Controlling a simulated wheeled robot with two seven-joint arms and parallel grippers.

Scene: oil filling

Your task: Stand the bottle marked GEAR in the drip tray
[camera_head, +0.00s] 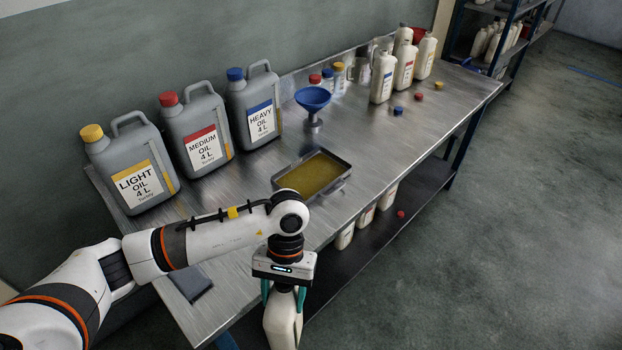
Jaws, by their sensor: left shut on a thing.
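My left gripper (284,290) comes in from the left and points down at the front edge of the bench. It is shut on a white bottle (283,325), which hangs upright in front of the bench edge. The bottle's lower end is cut off by the picture, and I cannot read any mark on it. The drip tray (346,181) is a dark metal rectangle with a yellowish inside, lying on the bench just beyond my left wrist. Its near corner is partly hidden by my arm. My right gripper is not in view.
Three grey oil cans, light (133,170), medium (196,132) and heavy (254,107), stand along the wall. A blue funnel (312,99) stands behind the tray. White bottles (383,76) and loose caps (398,111) are at the far end. More bottles (345,236) stand on the lower shelf.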

